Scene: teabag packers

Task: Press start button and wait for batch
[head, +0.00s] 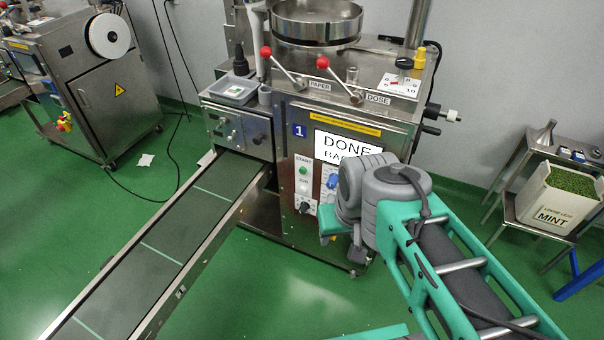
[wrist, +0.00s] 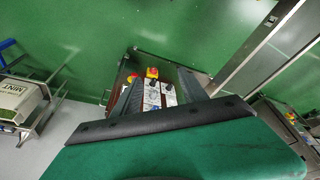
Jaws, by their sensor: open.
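The packing machine (head: 277,115) marked 1 stands in the middle of the head view. Its display (head: 338,146) reads "DONE" with a second line partly covered by my arm. The green start button (head: 303,170) sits under the label "START" on the machine's front, left of the display. My arm reaches in from the lower right, and its wrist is in front of the machine, right of the button. My gripper (wrist: 160,92) shows in the wrist view with its dark fingers apart and nothing held. In the head view its fingertips are hidden.
A conveyor (head: 160,240) runs from the machine to the lower left; its visible belt is bare. A "MINT" bin (head: 552,198) stands on a metal stand at right. Red-knobbed levers (head: 290,72) sit above the front. Another machine (head: 85,80) stands back left.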

